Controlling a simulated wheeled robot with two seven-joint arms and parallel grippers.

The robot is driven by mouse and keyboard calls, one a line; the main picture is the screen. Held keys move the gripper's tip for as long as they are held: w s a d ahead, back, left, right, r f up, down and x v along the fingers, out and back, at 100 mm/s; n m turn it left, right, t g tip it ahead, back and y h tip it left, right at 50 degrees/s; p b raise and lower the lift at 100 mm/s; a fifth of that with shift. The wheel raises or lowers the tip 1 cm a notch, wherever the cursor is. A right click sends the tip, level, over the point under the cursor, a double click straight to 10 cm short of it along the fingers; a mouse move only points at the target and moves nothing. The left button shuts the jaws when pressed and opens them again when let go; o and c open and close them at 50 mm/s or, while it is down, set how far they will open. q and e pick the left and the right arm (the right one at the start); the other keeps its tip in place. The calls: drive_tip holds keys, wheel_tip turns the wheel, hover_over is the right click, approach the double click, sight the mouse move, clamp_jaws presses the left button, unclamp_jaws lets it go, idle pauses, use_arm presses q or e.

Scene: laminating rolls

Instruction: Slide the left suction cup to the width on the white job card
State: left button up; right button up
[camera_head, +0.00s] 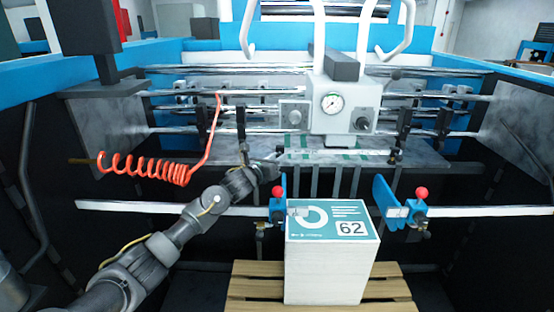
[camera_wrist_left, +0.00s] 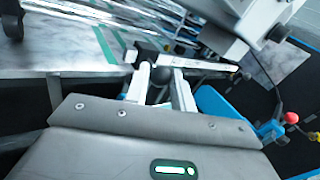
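A white bar with green marks (camera_head: 335,153) runs across under the gauge box. A small dark block (camera_head: 280,150) sits at its left end and another dark clamp (camera_head: 395,155) at its right end. In the left wrist view a black block (camera_wrist_left: 148,53) on a bar lies just past my fingertips; I take it for the left suction cup's holder. My left gripper (camera_head: 264,168) is at the bar's left end. In the left wrist view its fingers (camera_wrist_left: 162,72) are apart, with a dark round part between them. Contact is unclear. A white "62" card (camera_head: 352,229) lies on the stack.
The white stack with a teal top (camera_head: 306,235) stands on a wooden pallet (camera_head: 256,282). Blue stops with red knobs (camera_head: 421,192) flank it on a rail (camera_head: 490,211). A gauge box (camera_head: 314,117) hangs above the bar. A coiled orange hose (camera_head: 145,167) hangs at left.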

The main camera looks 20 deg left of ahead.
use_arm(q)
clamp_jaws()
drive_tip(key=d+b, duration=0.1)
drive_tip(key=d, duration=0.1)
drive_tip(key=w+d+b, duration=0.1)
drive_tip(key=shift+d, duration=0.4)
drive_tip(key=o, duration=0.6)
unclamp_jaws()
drive_tip(key=shift+a, duration=0.2)
drive_tip(key=shift+b, duration=0.3)
